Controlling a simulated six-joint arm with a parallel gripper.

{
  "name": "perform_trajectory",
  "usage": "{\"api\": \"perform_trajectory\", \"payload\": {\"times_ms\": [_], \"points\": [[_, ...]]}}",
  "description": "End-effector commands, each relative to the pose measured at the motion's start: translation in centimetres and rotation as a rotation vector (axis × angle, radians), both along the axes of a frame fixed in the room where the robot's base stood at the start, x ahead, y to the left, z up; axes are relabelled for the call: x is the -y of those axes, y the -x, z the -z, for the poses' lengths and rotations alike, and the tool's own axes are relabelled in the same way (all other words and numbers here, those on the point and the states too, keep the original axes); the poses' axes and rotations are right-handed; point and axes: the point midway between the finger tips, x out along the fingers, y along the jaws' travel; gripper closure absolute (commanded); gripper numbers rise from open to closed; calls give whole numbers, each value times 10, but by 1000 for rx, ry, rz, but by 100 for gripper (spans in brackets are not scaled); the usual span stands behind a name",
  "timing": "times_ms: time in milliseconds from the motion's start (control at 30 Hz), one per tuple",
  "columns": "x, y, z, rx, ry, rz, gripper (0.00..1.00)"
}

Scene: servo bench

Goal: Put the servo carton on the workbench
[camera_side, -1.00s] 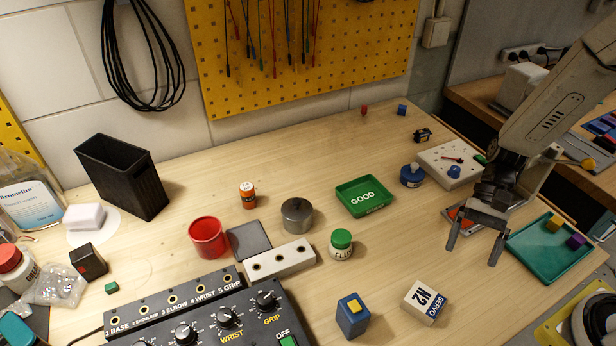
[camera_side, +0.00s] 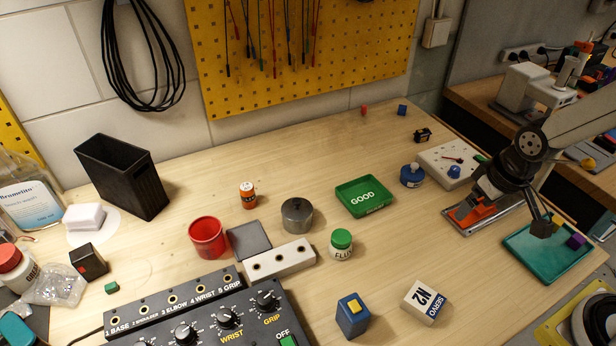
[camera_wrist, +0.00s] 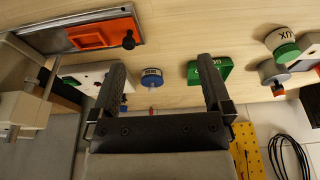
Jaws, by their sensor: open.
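The servo carton (camera_side: 424,302), a small white box with a dark band and "SERVO N2" on its top, lies on the wooden workbench (camera_side: 300,150) near the front, right of the blue block. I cannot make it out in the wrist view.
A metal plate with an orange part (camera_side: 470,217) is beneath my arm. Bench between carton and teal tray is clear.

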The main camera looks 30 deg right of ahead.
Motion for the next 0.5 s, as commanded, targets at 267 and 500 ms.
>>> {"api": "perform_trajectory", "payload": {"times_ms": [267,500], "points": [[-1,0,0,-3,-1,1,0],[-19,4,3,-27,-6,-44,0]]}}
